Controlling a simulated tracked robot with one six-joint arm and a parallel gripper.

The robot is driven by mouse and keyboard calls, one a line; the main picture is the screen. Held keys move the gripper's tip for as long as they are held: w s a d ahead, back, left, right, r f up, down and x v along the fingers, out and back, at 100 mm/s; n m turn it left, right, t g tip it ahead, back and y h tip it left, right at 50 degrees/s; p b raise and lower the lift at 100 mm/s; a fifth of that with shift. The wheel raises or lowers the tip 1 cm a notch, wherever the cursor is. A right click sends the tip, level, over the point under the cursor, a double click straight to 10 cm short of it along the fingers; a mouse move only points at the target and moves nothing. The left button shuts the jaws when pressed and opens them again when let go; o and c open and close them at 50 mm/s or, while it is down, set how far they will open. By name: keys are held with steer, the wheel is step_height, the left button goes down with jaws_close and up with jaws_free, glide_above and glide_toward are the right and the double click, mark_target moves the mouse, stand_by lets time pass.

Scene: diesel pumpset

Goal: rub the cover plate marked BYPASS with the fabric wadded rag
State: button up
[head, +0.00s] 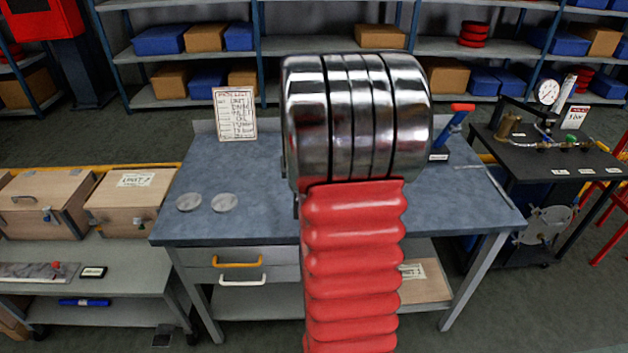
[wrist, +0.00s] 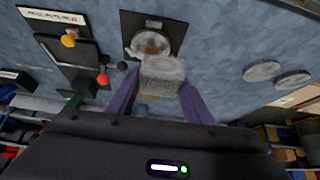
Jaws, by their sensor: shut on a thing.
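My gripper (wrist: 158,100) shows in the wrist view, its two purple fingers shut on a wadded grey rag (wrist: 163,72). Just beyond the rag is a dark square plate with a round metal cover (wrist: 150,41) on the blue-grey bench top. The rag overlaps the near edge of this cover in the picture. I cannot tell whether they touch. No BYPASS marking is readable on it, and part of it is hidden by the rag. In the head view my own arm hides the gripper, the rag and this plate.
Two loose grey discs (head: 189,202) lie on the left of the workbench (head: 260,215); they also show in the wrist view (wrist: 262,70). A dark panel with a yellow knob (wrist: 68,40) and a red knob (wrist: 103,79) is left of the cover. A lettered sign (head: 235,114) stands behind.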

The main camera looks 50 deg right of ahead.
steer(key=shift+s+d+r, duration=0.1)
steer(key=shift+s+d, duration=0.7)
steer(key=shift+d, duration=0.15)
